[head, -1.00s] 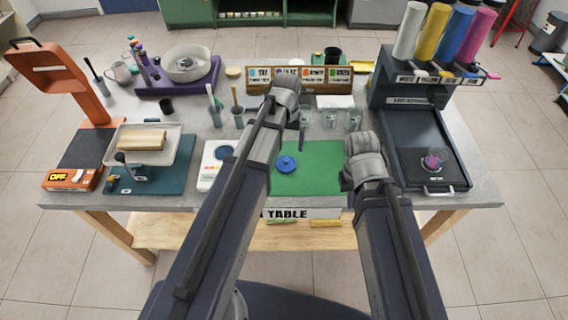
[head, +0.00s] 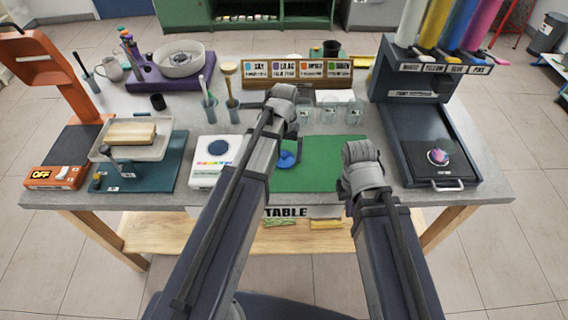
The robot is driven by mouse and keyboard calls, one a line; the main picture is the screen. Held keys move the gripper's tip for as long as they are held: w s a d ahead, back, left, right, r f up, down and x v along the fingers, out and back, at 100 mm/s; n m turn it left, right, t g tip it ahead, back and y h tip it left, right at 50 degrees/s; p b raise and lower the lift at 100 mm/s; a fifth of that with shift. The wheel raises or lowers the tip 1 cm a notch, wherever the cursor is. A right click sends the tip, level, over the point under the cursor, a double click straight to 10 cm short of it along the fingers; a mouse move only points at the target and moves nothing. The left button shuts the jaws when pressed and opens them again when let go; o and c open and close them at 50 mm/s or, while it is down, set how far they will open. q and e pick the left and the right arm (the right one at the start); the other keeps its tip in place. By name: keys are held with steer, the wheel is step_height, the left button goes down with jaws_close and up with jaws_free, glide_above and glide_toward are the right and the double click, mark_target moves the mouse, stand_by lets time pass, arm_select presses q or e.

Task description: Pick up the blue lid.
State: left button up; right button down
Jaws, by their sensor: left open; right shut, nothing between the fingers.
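The blue lid (head: 285,160) is a small round disc with a knob. It lies on the green mat (head: 325,165) at the front middle of the table, partly hidden by my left arm. My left gripper (head: 297,142) hangs down just above and behind the lid, open. Its fingertips are small and partly covered, and I cannot tell whether they touch the lid. My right gripper (head: 348,203) is at the right side of the mat, shut and empty, mostly hidden by its own wrist.
A white device with a dark blue disc (head: 216,150) stands left of the mat. Clear cups (head: 328,110) and a colour-labelled wooden rack (head: 298,75) stand behind it. A dark dispenser (head: 412,88) with its tray is at the right. The mat's middle is clear.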

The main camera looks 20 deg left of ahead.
mark_target(285, 153)
arm_select(q)
steer(key=shift+c, duration=0.2)
steer(key=c, duration=1)
steer(key=shift+o, duration=0.2)
steer(key=shift+r, duration=0.1)
step_height(285, 153, up, 10)
steer(key=p, duration=1)
